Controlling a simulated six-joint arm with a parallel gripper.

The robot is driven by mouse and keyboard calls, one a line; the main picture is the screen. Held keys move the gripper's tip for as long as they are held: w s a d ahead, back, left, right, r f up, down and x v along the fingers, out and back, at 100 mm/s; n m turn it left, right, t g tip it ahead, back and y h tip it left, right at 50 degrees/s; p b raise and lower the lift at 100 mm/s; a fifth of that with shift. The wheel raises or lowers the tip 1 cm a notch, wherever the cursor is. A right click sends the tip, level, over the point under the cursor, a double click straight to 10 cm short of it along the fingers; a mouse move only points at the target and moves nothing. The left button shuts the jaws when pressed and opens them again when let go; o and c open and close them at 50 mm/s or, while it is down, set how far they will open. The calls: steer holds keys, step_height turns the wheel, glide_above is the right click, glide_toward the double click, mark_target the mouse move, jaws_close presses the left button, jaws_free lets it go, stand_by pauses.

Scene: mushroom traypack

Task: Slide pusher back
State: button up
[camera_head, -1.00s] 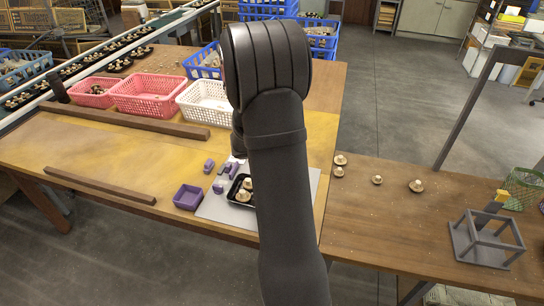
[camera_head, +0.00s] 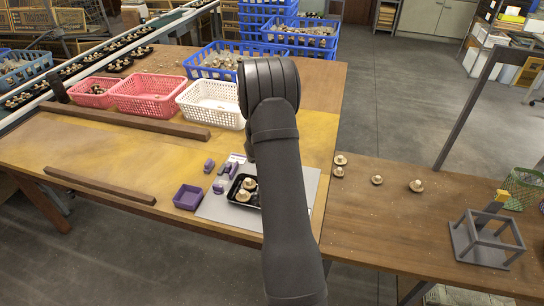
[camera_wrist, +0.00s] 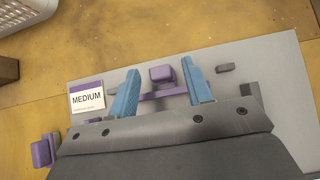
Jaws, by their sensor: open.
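The purple pusher (camera_wrist: 162,75), with a block-shaped handle and a thin purple bar, lies on the grey mat (camera_wrist: 265,60) in the wrist view. My gripper (camera_wrist: 160,68) is open, one blue finger on each side of the handle, with gaps between; whether it is at handle height I cannot tell. In the head view my arm hides the gripper and the pusher. A black tray (camera_head: 232,195) with pale mushrooms (camera_head: 249,184) sits on the mat, partly behind my arm.
A MEDIUM card (camera_wrist: 87,97) lies left of the fingers. Purple blocks (camera_head: 209,164) and a purple box (camera_head: 188,197) are left of the tray. A white basket (camera_head: 212,100) stands behind. Loose mushrooms (camera_head: 416,186) lie on the right table. The yellow tabletop at left is mostly clear.

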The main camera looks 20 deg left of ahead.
steer(key=shift+x, duration=1.95)
jaws_close()
